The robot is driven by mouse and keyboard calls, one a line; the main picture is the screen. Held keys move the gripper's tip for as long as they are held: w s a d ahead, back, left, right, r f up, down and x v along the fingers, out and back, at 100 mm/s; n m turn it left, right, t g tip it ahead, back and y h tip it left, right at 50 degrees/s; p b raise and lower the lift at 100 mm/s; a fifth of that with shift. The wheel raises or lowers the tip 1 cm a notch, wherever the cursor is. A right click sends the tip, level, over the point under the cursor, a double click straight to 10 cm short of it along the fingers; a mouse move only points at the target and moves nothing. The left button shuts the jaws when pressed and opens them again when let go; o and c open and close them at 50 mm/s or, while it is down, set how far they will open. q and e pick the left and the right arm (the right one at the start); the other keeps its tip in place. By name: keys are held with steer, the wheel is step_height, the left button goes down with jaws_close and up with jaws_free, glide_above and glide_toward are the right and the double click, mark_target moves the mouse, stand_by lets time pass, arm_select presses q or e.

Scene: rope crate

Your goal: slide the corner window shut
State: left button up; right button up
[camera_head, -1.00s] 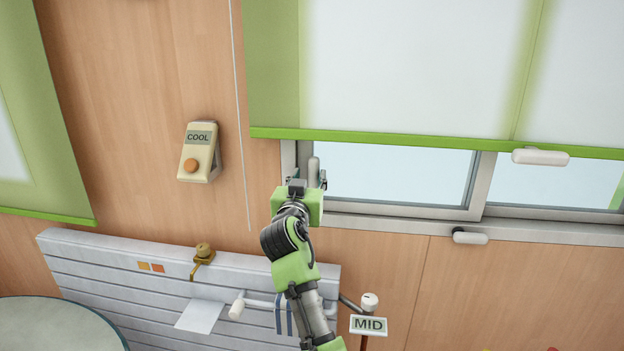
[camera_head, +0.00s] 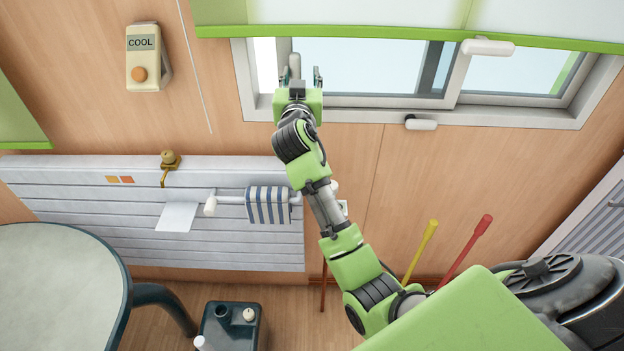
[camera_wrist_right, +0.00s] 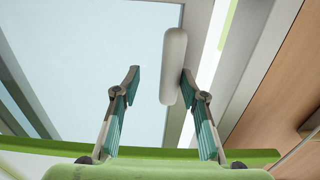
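The corner window (camera_head: 365,100) is in the wall at the upper middle of the head view, partly covered by a blind. A pale upright handle (camera_head: 295,63) sits on the left stile of its pane. A bright strip shows between this stile and the left side of the frame. My right gripper (camera_head: 298,78) is at the handle with its fingers apart. In the right wrist view, the handle (camera_wrist_right: 174,62) stands between the open fingers (camera_wrist_right: 159,80). The right-hand finger looks close to or touching it; the other is clearly apart. My left gripper is not in view.
The green-edged blind (camera_head: 400,35) hangs above. A pale knob (camera_head: 421,124) sits under the sill. Below are a white radiator (camera_head: 80,215) with a striped towel (camera_head: 267,205), a round table (camera_head: 55,290) and a dark canister (camera_head: 232,325). A COOL box (camera_head: 147,57) hangs left.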

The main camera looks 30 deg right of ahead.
mark_target(326, 62)
arm_select(q)
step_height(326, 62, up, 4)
steer(key=p, duration=0.3)
arm_select(e)
steer(key=s+d, duration=0.2)
steer(key=d, duration=0.1)
steer(key=s+d, duration=0.1)
steer(key=d, duration=0.1)
steer(key=shift+r, duration=0.4)
steer(key=d+f+b+v, duration=0.1)
steer(key=b+v, duration=0.5)
steer(key=v, duration=0.8)
arm_select(q)
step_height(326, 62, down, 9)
steer(key=b, duration=0.3)
arm_select(e)
steer(key=s+a+f+n+g+y, duration=0.1)
steer(key=a+f+n+y, duration=0.1)
steer(key=f, duration=0.8)
steer(key=s+a+f+n+g+y, duration=0.1)
steer(key=a+f+n+g+y, duration=0.1)
steer(key=f, duration=0.9)
steer(key=shift+a+f+y, duration=0.2)
steer(key=shift+a+y, duration=0.3)
